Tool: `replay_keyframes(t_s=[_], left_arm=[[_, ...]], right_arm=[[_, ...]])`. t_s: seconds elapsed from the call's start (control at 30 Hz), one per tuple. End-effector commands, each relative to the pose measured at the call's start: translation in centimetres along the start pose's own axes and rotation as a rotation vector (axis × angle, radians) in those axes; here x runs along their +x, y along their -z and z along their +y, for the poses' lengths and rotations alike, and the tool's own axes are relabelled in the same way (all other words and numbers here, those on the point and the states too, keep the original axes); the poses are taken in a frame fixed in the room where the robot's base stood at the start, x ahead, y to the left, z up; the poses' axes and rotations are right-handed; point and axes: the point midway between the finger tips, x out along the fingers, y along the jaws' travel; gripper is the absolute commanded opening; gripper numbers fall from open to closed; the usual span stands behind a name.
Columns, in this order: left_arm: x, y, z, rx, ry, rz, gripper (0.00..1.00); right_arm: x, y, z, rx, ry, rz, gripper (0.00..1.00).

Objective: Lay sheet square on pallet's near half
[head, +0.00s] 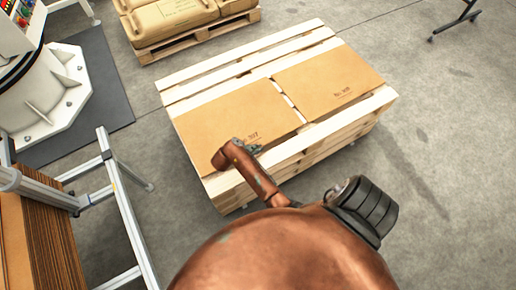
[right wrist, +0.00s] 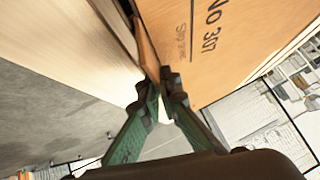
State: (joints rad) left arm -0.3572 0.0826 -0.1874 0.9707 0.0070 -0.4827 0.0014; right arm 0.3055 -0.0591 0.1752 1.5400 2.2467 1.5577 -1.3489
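The slatted wooden pallet (head: 185,75) stands on the floor at the centre of the head view. The printed brown cardboard sheet (head: 225,120) lies over its near left part and looks flat. A second printed sheet (head: 325,80) lies beside it on the right, with a narrow gap between them. My right gripper (head: 254,148) is at the near edge of the left sheet. In the right wrist view its green fingers (right wrist: 160,88) are almost together, with the edge of the sheet (right wrist: 230,50) between the tips. My left gripper is out of view.
A stack of brown sheets (head: 45,245) stands by a metal frame (head: 125,215) at lower left. A white machine base (head: 50,100) stands on a dark mat at left. Sacks (head: 170,18) lie on another pallet behind.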

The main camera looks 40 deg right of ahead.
Motion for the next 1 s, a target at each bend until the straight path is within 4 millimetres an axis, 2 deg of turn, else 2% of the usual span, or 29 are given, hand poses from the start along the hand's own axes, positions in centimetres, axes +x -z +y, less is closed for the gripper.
replay_keyframes(t_s=[0.93,1.0], left_arm=[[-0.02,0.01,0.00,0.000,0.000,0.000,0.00],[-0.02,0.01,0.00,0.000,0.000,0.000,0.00]], right_arm=[[0.67,-0.73,0.23,0.000,0.001,0.000,0.00],[0.66,-0.70,0.22,0.000,0.001,0.000,0.08]])
